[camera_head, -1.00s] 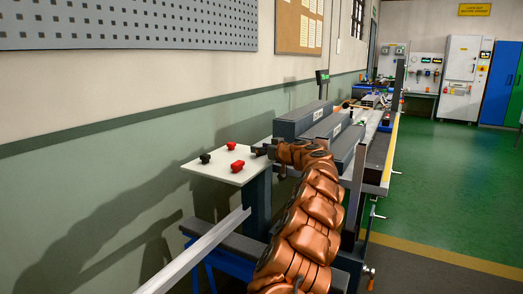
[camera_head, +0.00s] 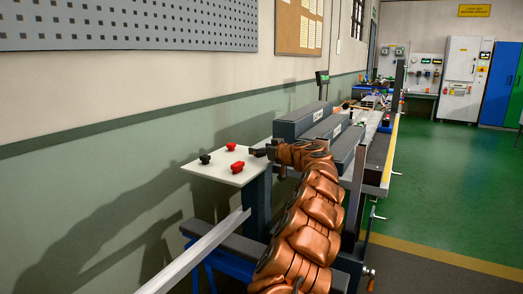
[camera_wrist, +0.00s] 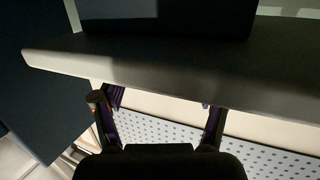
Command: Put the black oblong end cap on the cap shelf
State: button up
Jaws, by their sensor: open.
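A black cap (camera_head: 204,158) sits near the left corner of a small white shelf (camera_head: 212,172) on a dark post in the head view. It is too small to tell whether its shape is oblong. Two red caps, one farther back (camera_head: 231,147) and one nearer (camera_head: 237,166), stand to its right.
Long grey machine housings (camera_head: 325,128) stand right behind my gripper. A pale metal profile (camera_head: 200,248) runs along the front. In the wrist view a grey slab (camera_wrist: 180,70) with a dark block lies beyond the fingers, and a perforated panel (camera_wrist: 270,158) shows at the bottom.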

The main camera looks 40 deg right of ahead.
jog(key=s+a+r, duration=0.1)
jog(key=s+r, duration=0.1)
jog(key=s, duration=0.9)
jog(key=shift+s+b, duration=0.35)
jog(key=shift+s, duration=0.05)
jog(key=shift+a, duration=0.15)
